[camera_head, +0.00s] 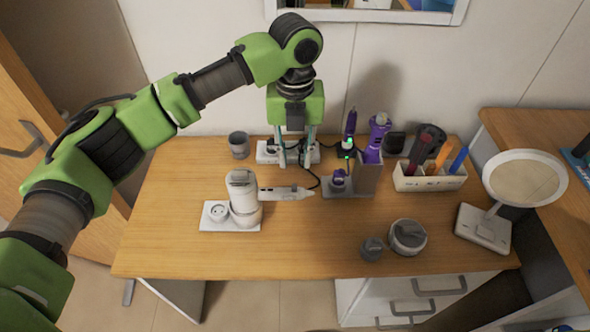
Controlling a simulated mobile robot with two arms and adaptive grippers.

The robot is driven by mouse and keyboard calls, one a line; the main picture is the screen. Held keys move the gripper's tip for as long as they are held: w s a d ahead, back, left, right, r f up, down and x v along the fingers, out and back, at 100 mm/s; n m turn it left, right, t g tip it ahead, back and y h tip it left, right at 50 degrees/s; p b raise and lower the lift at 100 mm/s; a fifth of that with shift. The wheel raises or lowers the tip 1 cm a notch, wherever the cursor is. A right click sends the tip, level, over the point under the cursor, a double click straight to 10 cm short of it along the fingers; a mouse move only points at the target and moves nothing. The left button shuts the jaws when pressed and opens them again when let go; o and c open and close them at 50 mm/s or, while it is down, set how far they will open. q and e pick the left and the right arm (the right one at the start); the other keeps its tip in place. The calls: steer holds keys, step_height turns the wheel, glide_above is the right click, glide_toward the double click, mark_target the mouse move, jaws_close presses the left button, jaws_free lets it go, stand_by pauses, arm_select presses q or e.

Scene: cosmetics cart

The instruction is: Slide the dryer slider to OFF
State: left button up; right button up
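My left gripper (294,162) points down at the back of the wooden table, near the wall. Its two fingers are apart, with a gap between them. It is over or just in front of a small white base (267,152), partly hidden behind the fingers; I cannot tell whether they touch it. I cannot tell for sure which thing is the dryer. A white cylindrical appliance (243,194) with a pale pointed piece (286,193) beside it stands front left of the gripper. Purple-and-grey devices (375,140) stand in a holder to the right. No slider is legible. My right gripper is not in view.
A green light (348,143) glows beside the purple devices. A grey cup (239,145) stands left of the gripper. A white organiser (430,178), round mirror (524,178) and grey jars (408,236) are on the right. The table's front left is clear.

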arm_select(q)
steer(key=shift+r, duration=1.5)
